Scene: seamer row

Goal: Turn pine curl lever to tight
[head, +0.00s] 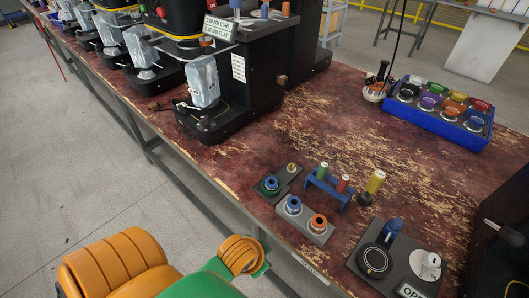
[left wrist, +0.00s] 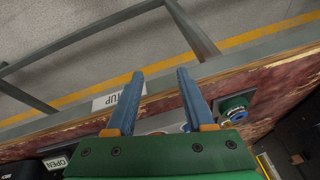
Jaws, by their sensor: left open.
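I cannot pick out a lever marked pine curl. A black seamer (head: 265,85) stands at the upper middle of the head view, with a sign (head: 218,28) too small to read surely and a small brown-tipped rod (head: 160,106) low at its left. At the right edge, a dark machine (head: 500,255) carries a dark handle (head: 503,232); its label, if any, is hidden. My left gripper (left wrist: 158,75) shows in the left wrist view, open and empty, fingers pointing across the table's front edge. In the head view only my left arm shows.
A blue crate (head: 437,128) stands behind. The red worn tabletop (head: 330,125) between is clear.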

